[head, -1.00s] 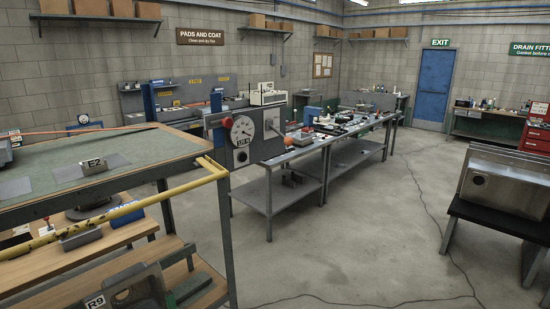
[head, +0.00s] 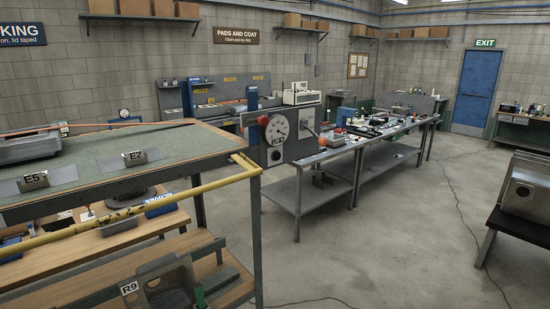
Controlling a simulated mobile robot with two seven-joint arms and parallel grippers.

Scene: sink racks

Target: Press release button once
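A grey panel (head: 302,122) with a white dial (head: 279,127) stands at the near end of the long workbench. A red knob (head: 262,120) sits at its upper left. A small dark round part (head: 276,155) is below the dial. I cannot tell which part, if any, is the release button; no readable label names it. Neither of my grippers shows in the head view.
A rack with a green top (head: 100,150), plates marked E5 and E2, and a yellow rail (head: 130,207) fills the near left. The workbench (head: 305,180) stands behind. A steel sink unit (head: 535,188) is at right. The concrete floor (head: 400,240) between is mostly clear.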

